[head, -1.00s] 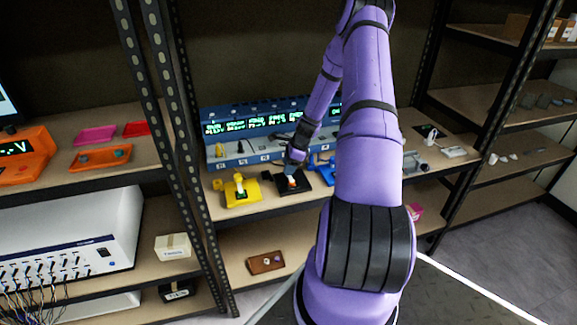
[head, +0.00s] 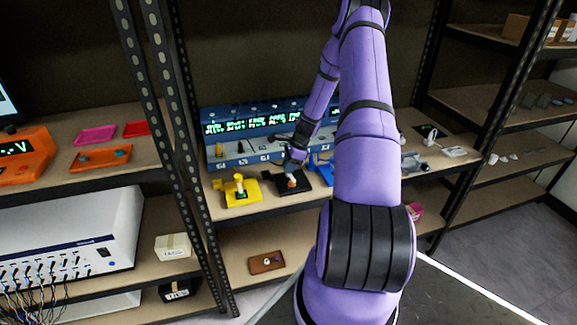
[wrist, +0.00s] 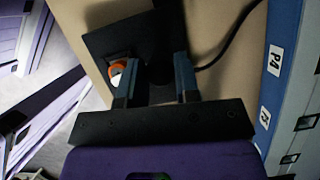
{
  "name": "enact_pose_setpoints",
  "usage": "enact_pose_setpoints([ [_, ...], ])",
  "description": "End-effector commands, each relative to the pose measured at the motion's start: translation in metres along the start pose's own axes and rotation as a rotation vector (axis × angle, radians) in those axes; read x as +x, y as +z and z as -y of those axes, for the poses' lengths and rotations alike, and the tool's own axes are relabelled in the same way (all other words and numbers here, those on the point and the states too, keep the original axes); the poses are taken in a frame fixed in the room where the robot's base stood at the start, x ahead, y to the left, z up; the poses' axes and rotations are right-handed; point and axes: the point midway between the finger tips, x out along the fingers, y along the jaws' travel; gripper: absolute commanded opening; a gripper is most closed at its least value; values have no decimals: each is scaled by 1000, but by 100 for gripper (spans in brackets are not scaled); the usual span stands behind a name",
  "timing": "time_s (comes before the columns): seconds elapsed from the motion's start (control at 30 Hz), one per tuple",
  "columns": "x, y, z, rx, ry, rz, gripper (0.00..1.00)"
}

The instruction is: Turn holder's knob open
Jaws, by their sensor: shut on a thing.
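The black holder (head: 296,187) sits on the middle shelf, with a small orange part on it. In the wrist view the flat black base of the holder (wrist: 98,44) shows at the upper left, with an orange ring (wrist: 116,70) beside the left finger. My gripper (head: 291,168) is down at the holder. In the wrist view my gripper (wrist: 156,78) has its two blue-grey fingers on either side of a dark upright part, which I take as the knob (wrist: 160,55). The fingers are shut on it. Its exact turn is hard to make out.
A yellow holder (head: 240,190) stands just left of the black one, and a blue one (head: 322,172) to its right. A blue instrument panel (head: 250,150) with green displays stands behind. A black cable (wrist: 232,38) curves beside the holder. Shelf posts stand to the left.

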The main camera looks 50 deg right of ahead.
Motion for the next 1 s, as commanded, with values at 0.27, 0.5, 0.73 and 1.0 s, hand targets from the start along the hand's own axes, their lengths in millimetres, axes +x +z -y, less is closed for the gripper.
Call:
enact_pose_setpoints([
  [0.27, 0, 0, 1, -213, 89, -1, 6],
  [0.5, 0, 1, 2, -426, 177, -2, 6],
  [0.73, 0, 1, 3, -629, 259, -2, 6],
  [1.0, 1, 2, 4, -864, 359, -1, 6],
])
